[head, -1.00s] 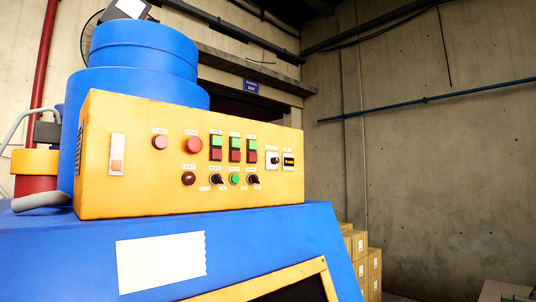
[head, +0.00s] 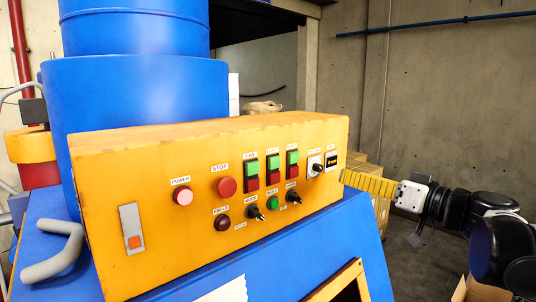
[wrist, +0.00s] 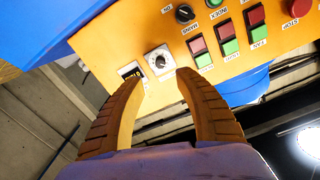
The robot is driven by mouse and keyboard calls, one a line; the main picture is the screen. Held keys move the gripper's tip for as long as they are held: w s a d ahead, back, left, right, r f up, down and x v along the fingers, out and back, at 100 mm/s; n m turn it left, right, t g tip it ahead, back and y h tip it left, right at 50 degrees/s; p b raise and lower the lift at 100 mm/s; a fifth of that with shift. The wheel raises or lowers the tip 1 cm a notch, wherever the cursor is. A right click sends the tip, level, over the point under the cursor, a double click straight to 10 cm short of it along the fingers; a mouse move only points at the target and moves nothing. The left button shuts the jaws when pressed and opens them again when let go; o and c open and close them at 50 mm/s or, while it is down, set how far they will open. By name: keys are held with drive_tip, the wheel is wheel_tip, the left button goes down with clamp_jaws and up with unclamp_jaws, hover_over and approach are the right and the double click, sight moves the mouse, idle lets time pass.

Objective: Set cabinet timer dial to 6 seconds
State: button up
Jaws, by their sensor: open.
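The timer dial (head: 316,167), a small black knob on a white plate, is near the right end of the yellow control panel (head: 110,222). A small dark display (head: 332,162) with yellow digits, too small to read, sits right beside it. In the wrist view the picture is turned over, and the dial (wrist: 160,60) lies just beyond my open fingertips, between them. The display (wrist: 130,71) is partly covered by one finger. My gripper (wrist: 158,78) is open and empty, apart from the knob. In the head view my gripper (head: 350,178) reaches in from the right.
A stop button (head: 227,187), a power button (head: 183,196), green-red switch pairs (head: 272,170) and black selector knobs (head: 292,197) share the panel to the left of the dial. The blue cabinet (head: 350,235) slopes below. Cardboard boxes (head: 381,205) stand behind on the right.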

sight(321, 169)
drive_tip(key=p+x, duration=0.2)
drive_tip(key=x, duration=0.8)
drive_tip(key=shift+f, duration=0.15)
clamp_jaws()
